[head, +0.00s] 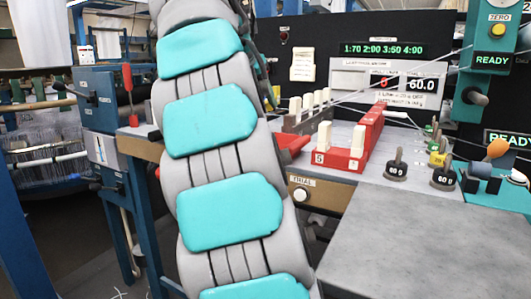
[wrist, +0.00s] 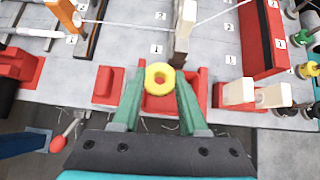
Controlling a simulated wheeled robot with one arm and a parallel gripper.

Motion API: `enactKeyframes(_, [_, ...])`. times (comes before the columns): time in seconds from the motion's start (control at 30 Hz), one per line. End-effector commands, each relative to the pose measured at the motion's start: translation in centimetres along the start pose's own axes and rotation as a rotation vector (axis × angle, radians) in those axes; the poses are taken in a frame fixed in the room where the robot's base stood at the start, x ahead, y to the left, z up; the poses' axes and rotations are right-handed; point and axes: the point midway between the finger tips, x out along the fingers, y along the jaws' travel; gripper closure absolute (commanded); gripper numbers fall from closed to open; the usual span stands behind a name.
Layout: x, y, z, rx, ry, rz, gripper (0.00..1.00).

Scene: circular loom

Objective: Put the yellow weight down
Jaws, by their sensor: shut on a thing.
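A yellow ring-shaped weight (wrist: 160,78) sits between the green fingertips of my gripper (wrist: 161,88) in the wrist view. The fingers are shut on it. It shows in front of a red block at the front edge of the grey table (wrist: 60,82); I cannot tell whether it touches anything below. In the head view my arm hides the gripper and this weight. Another yellow weight (head: 437,156) stands among the weights at the right of the table, and a yellow one also shows at the wrist view's right edge (wrist: 307,70).
A red holder with cream pegs (head: 340,157) stands right of my arm. Two black weights marked 60 (head: 396,169) (head: 444,177) stand farther right. A red-knobbed lever (wrist: 58,143) juts out at the front left. The grey surface at the front right (head: 430,240) is clear.

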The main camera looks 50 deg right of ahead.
Motion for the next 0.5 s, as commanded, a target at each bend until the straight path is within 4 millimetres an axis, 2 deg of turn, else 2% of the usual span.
enactKeyframes(0.23, [0.6, -1.0, 0.4, 0.011, -0.001, -0.011, 1.0])
enactKeyframes(0.5, [1.8, -1.1, -0.8, 0.01, 0.001, -0.012, 1.0])
